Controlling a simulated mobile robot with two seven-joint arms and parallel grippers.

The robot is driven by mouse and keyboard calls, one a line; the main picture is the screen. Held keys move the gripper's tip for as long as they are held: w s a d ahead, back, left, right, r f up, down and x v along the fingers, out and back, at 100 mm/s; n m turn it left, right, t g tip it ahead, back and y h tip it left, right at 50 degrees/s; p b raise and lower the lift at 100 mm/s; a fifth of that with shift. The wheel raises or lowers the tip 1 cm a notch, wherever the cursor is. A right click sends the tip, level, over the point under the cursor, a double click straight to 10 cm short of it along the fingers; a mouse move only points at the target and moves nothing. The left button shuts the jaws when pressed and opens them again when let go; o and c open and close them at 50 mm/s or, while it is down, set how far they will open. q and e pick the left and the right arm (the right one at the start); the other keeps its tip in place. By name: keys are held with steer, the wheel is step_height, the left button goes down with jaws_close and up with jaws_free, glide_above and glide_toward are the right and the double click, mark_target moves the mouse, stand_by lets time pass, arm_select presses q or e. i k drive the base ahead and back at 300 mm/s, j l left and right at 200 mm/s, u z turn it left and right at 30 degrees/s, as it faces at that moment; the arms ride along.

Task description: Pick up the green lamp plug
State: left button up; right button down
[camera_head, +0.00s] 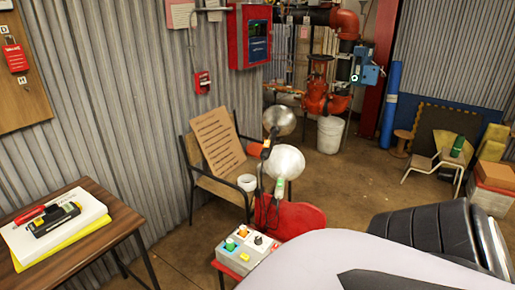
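A small green piece (279,187), which looks like the green lamp plug, shows in the head view just below the nearer round lamp head (285,162). It seems to be upright at the end of a dark cable, above the red seat (300,220). An orange piece (255,150) is beside the lamps, and a second round lamp head (279,120) is behind. What holds the green piece is too small to tell. Neither of my grippers is in view; a part of my own arm fills the lower right.
A grey control box (245,252) with coloured knobs stands in front of the red seat. A wooden chair (213,180) with a board and a white cup is behind it. A wooden table (92,238) is at left. The floor (360,185) at centre right is clear.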

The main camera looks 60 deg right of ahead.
mark_target(230, 246)
steer(key=i+z, duration=0.1)
steer(key=z, duration=0.3)
steer(key=i+z, duration=0.15)
steer(key=z, duration=0.25)
steer(key=i+z, duration=0.1)
steer(key=z, duration=0.3)
steer(key=i+z, duration=0.1)
steer(key=z, duration=0.3)
steer(key=i+j+z, duration=0.1)
steer(key=z, duration=0.3)
steer(key=i+j+z, duration=0.1)
steer(key=z, duration=0.3)
steer(key=i+j+z, duration=0.1)
steer(key=z, duration=0.15)
steer(key=i+j+z, duration=0.1)
steer(key=z, duration=0.15)
steer(key=i, duration=0.05)
